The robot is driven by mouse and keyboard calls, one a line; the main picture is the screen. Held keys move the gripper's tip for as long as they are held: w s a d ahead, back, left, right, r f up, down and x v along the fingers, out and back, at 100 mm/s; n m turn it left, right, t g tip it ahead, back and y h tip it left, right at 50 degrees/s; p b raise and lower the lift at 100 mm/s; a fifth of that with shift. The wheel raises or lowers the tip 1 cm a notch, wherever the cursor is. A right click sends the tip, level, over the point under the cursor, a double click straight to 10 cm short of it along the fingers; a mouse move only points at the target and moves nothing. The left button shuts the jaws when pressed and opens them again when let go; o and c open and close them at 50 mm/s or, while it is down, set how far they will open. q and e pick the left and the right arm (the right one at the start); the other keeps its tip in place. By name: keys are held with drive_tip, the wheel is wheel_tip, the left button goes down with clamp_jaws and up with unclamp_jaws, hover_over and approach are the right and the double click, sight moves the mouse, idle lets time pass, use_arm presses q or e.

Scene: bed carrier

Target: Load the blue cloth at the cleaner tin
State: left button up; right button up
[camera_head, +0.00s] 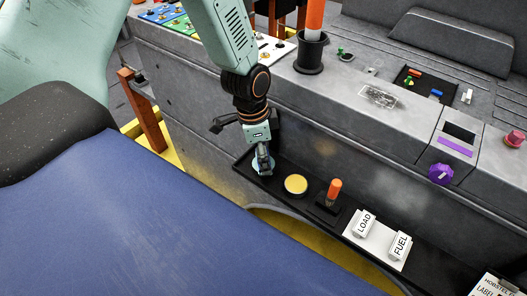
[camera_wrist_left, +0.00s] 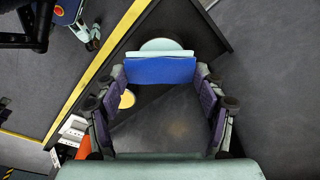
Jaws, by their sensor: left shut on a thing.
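My left gripper (camera_head: 263,160) reaches down from the top of the head view to the left end of the black tray. In the left wrist view its fingers (camera_wrist_left: 163,80) are shut on the blue cloth (camera_wrist_left: 160,71), which spans the gap between them. A pale round thing (camera_wrist_left: 160,45) lies just beyond the cloth, partly hidden by it. A round tin with a yellow top (camera_head: 295,184), perhaps the cleaner tin, sits in the tray to the right of my gripper. It also shows in the left wrist view (camera_wrist_left: 127,99).
The black tray (camera_head: 322,211) runs along the grey console. An orange-handled lever (camera_head: 334,190) and white LOAD (camera_head: 364,223) and FUEL (camera_head: 400,245) switches stand right of the tin. A purple knob (camera_head: 441,174) is above. The blue bed surface (camera_head: 120,230) fills the lower left.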

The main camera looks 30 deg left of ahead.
use_arm(q)
drive_tip(key=shift+w+r+p, duration=0.1)
drive_tip(key=shift+r+p, duration=0.5)
drive_tip(key=shift+r, duration=0.15)
wheel_tip(320, 180, up, 6)
drive_tip(key=p, duration=0.5)
drive_tip(key=shift+f, duration=0.25)
drive_tip(key=shift+f, duration=0.1)
